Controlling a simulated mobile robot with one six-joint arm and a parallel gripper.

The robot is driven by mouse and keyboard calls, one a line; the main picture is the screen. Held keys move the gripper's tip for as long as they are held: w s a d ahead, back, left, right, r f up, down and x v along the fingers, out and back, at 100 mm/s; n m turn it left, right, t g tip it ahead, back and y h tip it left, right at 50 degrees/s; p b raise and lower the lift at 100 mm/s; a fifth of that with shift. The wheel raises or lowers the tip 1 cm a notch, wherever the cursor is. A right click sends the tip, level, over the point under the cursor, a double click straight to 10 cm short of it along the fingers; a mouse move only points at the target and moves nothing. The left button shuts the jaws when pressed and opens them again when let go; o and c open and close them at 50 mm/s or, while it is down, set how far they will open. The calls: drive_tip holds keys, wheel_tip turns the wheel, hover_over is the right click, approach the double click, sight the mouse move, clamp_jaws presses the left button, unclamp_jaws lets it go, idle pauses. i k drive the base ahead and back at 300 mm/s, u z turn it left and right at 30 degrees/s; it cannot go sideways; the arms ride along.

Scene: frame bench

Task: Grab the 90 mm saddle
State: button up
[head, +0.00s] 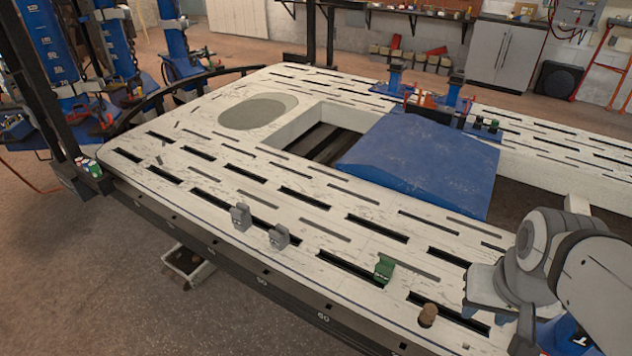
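Several small saddle-like pieces stand along the near edge of the white slotted bench (330,228). Two are grey, one on the left (240,217) and one slightly right of it (279,237). One is green (384,268), and a brown rounded piece (428,315) stands further right. I cannot read a size on any of them, so I cannot tell which is the 90 mm saddle. My gripper (488,314) is at the lower right, just right of the brown piece and apart from it. Its blue fingertips look spread, with nothing visible between them.
A blue sloped panel (420,160) covers part of the bench opening. Blue posts (395,82) rise behind it. Small cans (91,168) sit at the bench's left end. A bin (188,265) is under the near edge. The bench's front left surface is clear.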

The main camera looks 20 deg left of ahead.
sight(279, 238)
drive_tip(key=u, duration=2.95)
drive_tip(key=i, duration=2.35)
drive_tip(key=z, duration=2.8)
drive_tip(key=i, duration=0.45)
